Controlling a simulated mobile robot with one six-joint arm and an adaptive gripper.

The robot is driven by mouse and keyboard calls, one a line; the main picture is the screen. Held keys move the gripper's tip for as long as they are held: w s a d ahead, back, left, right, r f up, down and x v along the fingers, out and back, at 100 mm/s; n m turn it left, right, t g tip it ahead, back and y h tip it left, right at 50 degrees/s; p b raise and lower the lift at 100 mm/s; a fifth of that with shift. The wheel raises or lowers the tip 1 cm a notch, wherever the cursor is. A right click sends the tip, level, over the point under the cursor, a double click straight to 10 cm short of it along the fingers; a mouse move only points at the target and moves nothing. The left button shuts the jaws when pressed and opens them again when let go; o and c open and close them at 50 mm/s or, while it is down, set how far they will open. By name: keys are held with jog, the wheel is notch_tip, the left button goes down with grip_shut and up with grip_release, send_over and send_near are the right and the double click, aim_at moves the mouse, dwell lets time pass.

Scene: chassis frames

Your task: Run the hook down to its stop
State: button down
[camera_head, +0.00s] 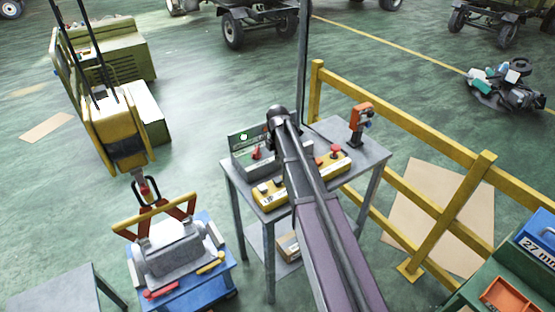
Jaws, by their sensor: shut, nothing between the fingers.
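A yellow hoist block (119,128) hangs from dark cables at the left. Its hook (145,188) hangs below it, just above a grey metal casting (170,248) on a blue cart. An orange-brown lifting frame (155,215) stands around the casting; I cannot tell whether the hook touches it. A yellow control box (270,195) with light buttons at its left end and a red knob (335,151) at its right lies on a grey table. My arm crosses over the box and hides its middle. I cannot make out my gripper's fingers; the arm hides that area.
A panel with a green display (243,137) stands at the table's back left. An orange device (360,118) stands at its back right. A thin post (302,60) rises behind the table (372,156). A yellow railing (415,128) runs along the right.

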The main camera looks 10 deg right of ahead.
jog(key=shift+r+p, duration=0.95)
jog(key=shift+r, duration=0.25)
jog(key=s+f+m+b, duration=0.4)
jog(key=s+m, duration=0.7)
jog(key=s, duration=0.1)
jog(key=s+f+m+b, duration=0.4)
jog(key=s+m, duration=0.7)
jog(key=shift+s+f, duration=0.15)
jog(key=shift+s, duration=0.2)
jog(key=shift+w, duration=0.1)
dwell(1.3)
